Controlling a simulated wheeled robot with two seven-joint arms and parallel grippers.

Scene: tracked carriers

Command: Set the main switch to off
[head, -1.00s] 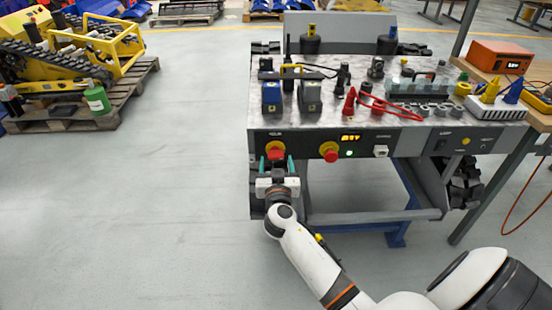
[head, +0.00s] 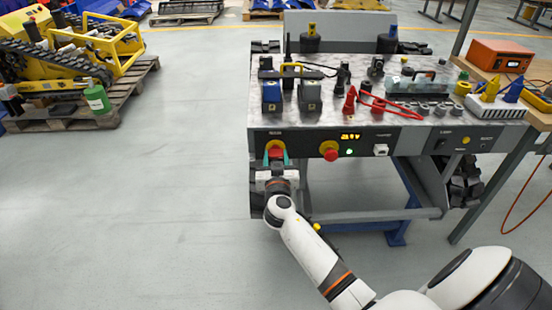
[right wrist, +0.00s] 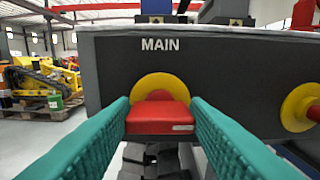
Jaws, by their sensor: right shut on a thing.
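The main switch is a red knob on a yellow disc at the left of the bench's dark front panel, in the head view (head: 275,148) and under the word MAIN in the right wrist view (right wrist: 160,118). Its red handle lies level, with a pale mark near its right end. My right gripper (head: 276,160) is shut on this handle, its green fingers (right wrist: 160,108) against the left and right ends. My left gripper is not in view.
A similar red-and-yellow knob (head: 330,151) sits to the right, beside a lit display (head: 350,137) and a green light (head: 349,153). Red cables (head: 378,103) and connectors lie on the bench top.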

